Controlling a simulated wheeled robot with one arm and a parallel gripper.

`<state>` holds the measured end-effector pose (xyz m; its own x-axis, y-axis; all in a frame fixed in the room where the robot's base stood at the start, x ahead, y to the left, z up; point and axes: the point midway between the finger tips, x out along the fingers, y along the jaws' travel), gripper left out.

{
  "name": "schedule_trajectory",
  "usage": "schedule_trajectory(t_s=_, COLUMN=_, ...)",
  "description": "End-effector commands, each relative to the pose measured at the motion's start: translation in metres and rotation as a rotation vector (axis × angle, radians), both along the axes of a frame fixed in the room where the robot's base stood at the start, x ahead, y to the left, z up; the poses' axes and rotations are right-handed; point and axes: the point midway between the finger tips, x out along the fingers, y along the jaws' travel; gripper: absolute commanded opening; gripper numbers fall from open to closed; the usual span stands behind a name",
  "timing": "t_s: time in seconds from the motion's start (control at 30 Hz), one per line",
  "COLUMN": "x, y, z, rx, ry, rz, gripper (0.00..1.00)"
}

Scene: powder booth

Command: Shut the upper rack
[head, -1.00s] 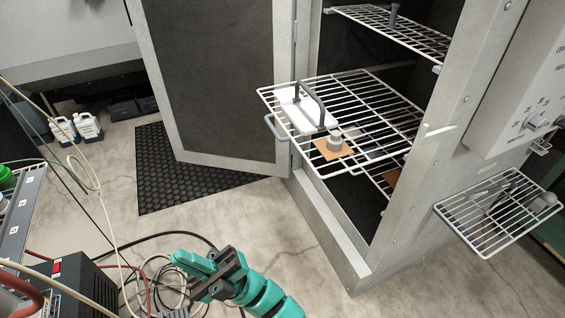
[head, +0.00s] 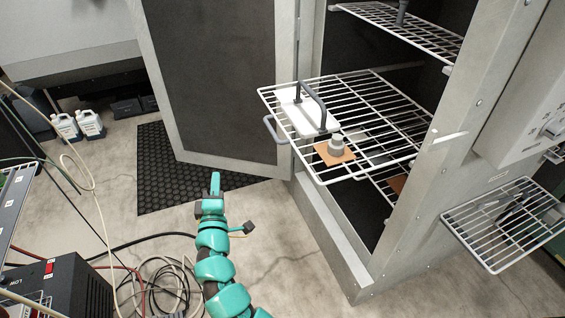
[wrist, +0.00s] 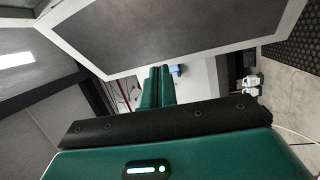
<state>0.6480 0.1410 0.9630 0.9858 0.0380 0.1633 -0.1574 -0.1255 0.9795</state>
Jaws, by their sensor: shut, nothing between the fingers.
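The oven cabinet stands open at the right, with its grey door (head: 215,80) swung out to the left. A white plate with a dark grey handle (head: 313,103) and a grey knob on an orange square (head: 336,148) are at this rack. Another wire rack (head: 415,30) sits above it, farther inside. My gripper (head: 215,182) is shut and empty, left of and below the racks, apart from them. The wrist view shows its closed green fingers (wrist: 155,88).
A side wire shelf (head: 500,225) with tools juts from the cabinet's right side. Cables (head: 165,280) and a black box (head: 65,290) lie at lower left. A black mat (head: 160,170) lies by the door. Floor between my arm and the cabinet is clear.

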Motion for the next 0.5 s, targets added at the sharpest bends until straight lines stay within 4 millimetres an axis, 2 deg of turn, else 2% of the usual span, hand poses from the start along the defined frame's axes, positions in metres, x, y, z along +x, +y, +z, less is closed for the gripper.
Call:
schedule_trajectory(t_s=0.03, x=0.003, y=-0.024, z=-0.004, rx=-0.014, ry=0.022, rz=-0.098, gripper=0.0)
schedule_trajectory(t_s=0.1, x=0.004, y=-0.057, z=-0.011, rx=-0.031, ry=0.058, rz=-0.231, gripper=0.0)
schedule_trajectory(t_s=0.23, x=-0.002, y=-0.103, z=-0.023, rx=-0.052, ry=0.122, rz=-0.414, gripper=0.0)
schedule_trajectory(t_s=0.33, x=-0.006, y=-0.122, z=-0.032, rx=-0.06, ry=0.165, rz=-0.491, gripper=0.0)
schedule_trajectory(t_s=0.5, x=-0.005, y=-0.132, z=-0.036, rx=-0.083, ry=0.19, rz=-0.525, gripper=0.0)
